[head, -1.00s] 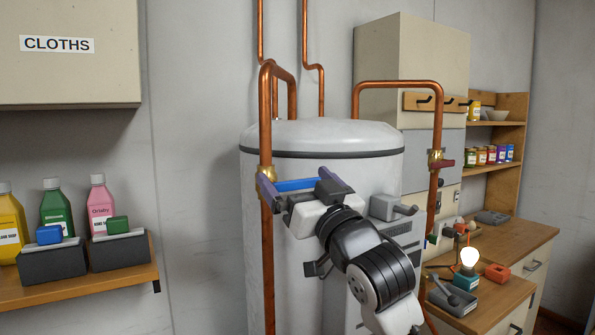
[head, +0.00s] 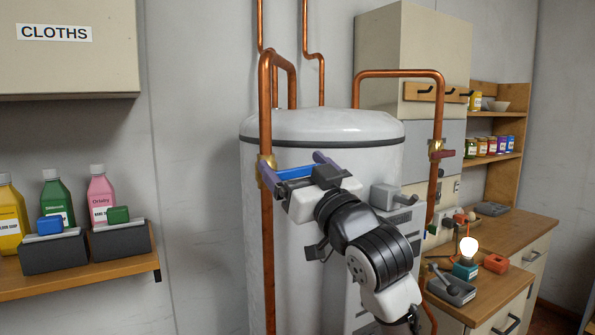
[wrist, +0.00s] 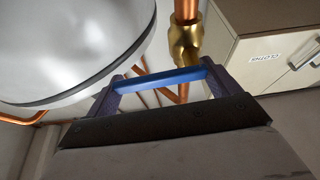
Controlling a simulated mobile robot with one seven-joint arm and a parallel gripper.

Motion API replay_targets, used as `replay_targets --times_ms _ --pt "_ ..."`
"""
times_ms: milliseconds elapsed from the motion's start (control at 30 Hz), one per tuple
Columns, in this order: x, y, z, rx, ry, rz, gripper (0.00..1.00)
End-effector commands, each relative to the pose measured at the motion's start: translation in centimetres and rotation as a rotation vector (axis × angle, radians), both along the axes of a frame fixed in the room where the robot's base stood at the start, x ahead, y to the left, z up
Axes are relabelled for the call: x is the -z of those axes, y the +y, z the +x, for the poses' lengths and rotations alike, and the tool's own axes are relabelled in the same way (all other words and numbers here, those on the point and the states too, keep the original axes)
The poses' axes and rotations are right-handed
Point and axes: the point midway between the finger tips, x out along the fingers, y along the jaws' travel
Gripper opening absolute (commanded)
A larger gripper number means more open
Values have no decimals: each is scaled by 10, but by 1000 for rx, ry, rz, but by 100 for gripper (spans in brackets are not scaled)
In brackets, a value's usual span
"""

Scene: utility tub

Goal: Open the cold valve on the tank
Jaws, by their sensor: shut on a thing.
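The tank (head: 330,130) is a white cylinder with copper pipes. A brass valve (head: 266,162) sits on its left pipe, and it also shows in the wrist view (wrist: 185,42). A blue lever (head: 296,172) lies beside this valve; where it joins the brass is hidden. My gripper (head: 296,168) is shut on the blue lever, which spans between its two purple fingers in the wrist view (wrist: 160,77). A second brass valve (head: 435,150) with a red lever (head: 446,154) sits on the right pipe, apart from my gripper.
A shelf (head: 90,278) with bottles and bins stands at the left, below a cabinet (head: 70,65) marked CLOTHS. A grey box (head: 394,198) with a handle is right of my gripper. A wooden counter (head: 520,230) with a lit bulb (head: 468,250) stands at the right.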

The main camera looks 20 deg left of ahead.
Motion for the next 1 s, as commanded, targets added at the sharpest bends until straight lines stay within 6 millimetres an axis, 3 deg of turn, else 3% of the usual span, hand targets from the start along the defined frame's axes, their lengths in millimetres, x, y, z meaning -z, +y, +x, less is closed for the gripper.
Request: replay_targets --times_ms 433,467,533,833,1000 --pt "-2 0 -1 -1 -56 -45 47" --pt "-2 0 -1 -1 -57 -44 92" --pt "-2 0 -1 -1 -56 -44 100" --pt "0 -3 -2 0 -55 -43 100" --pt "12 -22 -15 3 -55 -42 100"
